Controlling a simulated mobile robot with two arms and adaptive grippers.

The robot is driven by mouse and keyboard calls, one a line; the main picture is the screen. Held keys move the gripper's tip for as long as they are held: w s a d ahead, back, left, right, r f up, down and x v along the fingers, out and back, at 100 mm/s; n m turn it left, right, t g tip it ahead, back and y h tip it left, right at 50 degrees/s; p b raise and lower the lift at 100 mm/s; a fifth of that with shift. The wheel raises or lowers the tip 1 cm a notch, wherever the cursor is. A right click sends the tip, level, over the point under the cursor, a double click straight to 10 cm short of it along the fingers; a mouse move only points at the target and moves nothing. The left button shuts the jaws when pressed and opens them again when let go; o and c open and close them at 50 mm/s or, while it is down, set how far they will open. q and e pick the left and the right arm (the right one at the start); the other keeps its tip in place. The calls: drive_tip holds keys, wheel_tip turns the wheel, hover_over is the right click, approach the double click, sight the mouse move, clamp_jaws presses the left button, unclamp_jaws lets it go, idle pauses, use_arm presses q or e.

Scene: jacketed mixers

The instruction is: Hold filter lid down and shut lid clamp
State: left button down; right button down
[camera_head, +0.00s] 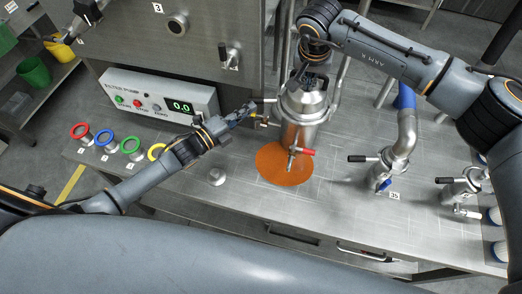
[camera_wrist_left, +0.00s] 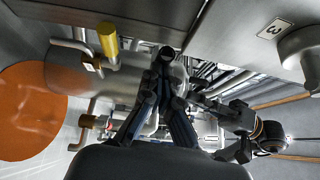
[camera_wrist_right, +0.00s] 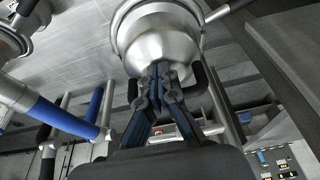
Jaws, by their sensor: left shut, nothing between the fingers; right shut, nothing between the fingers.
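The steel filter housing (camera_head: 297,132) stands over the orange disc on the bench, with its domed lid (camera_head: 305,98) on top. The lid also shows in the right wrist view (camera_wrist_right: 158,38), with a black handle (camera_wrist_right: 204,78) beside the fingers. My right gripper (camera_head: 310,80) is shut at the top of the lid; whether it touches cannot be told. My left gripper (camera_head: 250,108) is shut and empty at the housing's left side, near a small yellow-gripped lever (camera_head: 264,120). A yellow grip also shows in the left wrist view (camera_wrist_left: 107,40), left of the fingers. The clamp's state is unclear.
A red-handled valve (camera_head: 304,152) sticks out at the housing's front. A pump box (camera_head: 160,98) and coloured rings (camera_head: 105,138) stand left. Pipe valves (camera_head: 388,165) stand right. The front bench is mostly clear, apart from a small metal knob (camera_head: 217,177).

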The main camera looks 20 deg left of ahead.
use_arm(q)
drive_tip(key=shift+w+a+r, duration=0.35)
drive_tip(key=shift+w+r, duration=0.05)
drive_tip(key=shift+s+d+f, duration=0.2)
drive_tip(key=shift+s+d, duration=0.1)
drive_tip(key=shift+s, duration=0.2)
use_arm(e)
drive_tip(key=shift+w, duration=0.25)
drive_tip(key=shift+w+f, duration=0.2)
drive_tip(key=shift+w, duration=0.1)
use_arm(q)
drive_tip(key=a+v, duration=0.1)
drive_tip(key=v, duration=1)
drive_tip(key=shift+w+a+f, duration=0.25)
drive_tip(key=shift+w+f, duration=0.05)
drive_tip(key=shift+f, duration=0.05)
use_arm(e)
drive_tip(key=shift+s, duration=0.15)
drive_tip(key=shift+r, duration=0.1)
